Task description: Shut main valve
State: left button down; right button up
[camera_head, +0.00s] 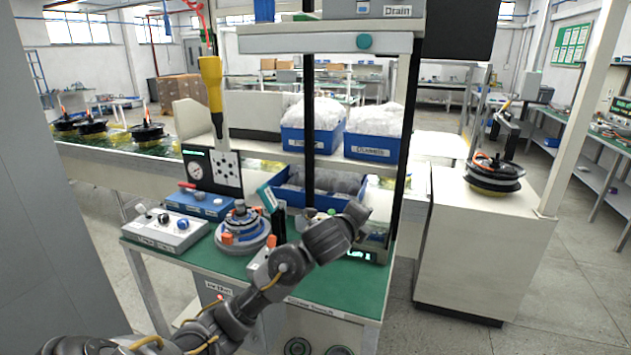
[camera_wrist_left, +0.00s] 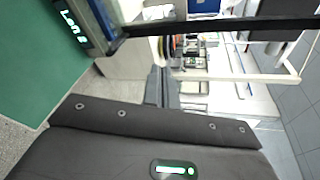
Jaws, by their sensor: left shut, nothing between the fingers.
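A black panel with a round pressure gauge (camera_head: 196,171) stands at the back left of the green workbench. A blue box with a red handle (camera_head: 188,185) sits in front of it; I cannot tell for certain whether this handle is the main valve. My left arm reaches over the bench from the lower left. Its hand end (camera_head: 356,214) is above the right part of the bench, well to the right of the red handle. In the left wrist view my left gripper (camera_wrist_left: 161,86) is shut and empty, with no valve near it. My right gripper is not in view.
A grey control box (camera_head: 166,231) and a round motor hub (camera_head: 242,228) stand on the green bench top (camera_head: 345,290). A yellow power tool (camera_head: 211,85) hangs above. Blue bins (camera_head: 372,147) and a black post (camera_head: 309,100) are behind my arm.

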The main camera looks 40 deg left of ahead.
pick_arm(q)
jog(key=s+a+r+m+t+y, duration=0.1)
jog(key=s+a+r+m+t, duration=0.2)
jog(key=r, duration=1.1)
jog(key=a+r+m+t+y, duration=0.2)
jog(key=r+m, duration=0.2)
jog(key=r, duration=1.1)
jog(key=s+a+r+m+t+y, duration=0.1)
jog(key=s+r+m, duration=0.1)
jog(key=s+r, duration=0.3)
jog(key=s+a+r+m+t+y, duration=0.1)
jog(key=s+r, duration=0.4)
jog(key=r, duration=0.6)
jog(key=shift+s+a+r+m+t+y, duration=0.15)
jog(key=shift+a+r+m+t+y, duration=0.2)
jog(key=shift+a+m+t, duration=0.3)
jog(key=shift+d, duration=0.1)
jog(key=s+r+p+x, duration=0.1)
jog(key=p+x, duration=0.4)
jog(key=x, duration=0.7)
jog(key=shift+d+r+p, duration=0.15)
jog(key=shift+r+p, duration=0.15)
jog(key=shift+r, duration=0.6)
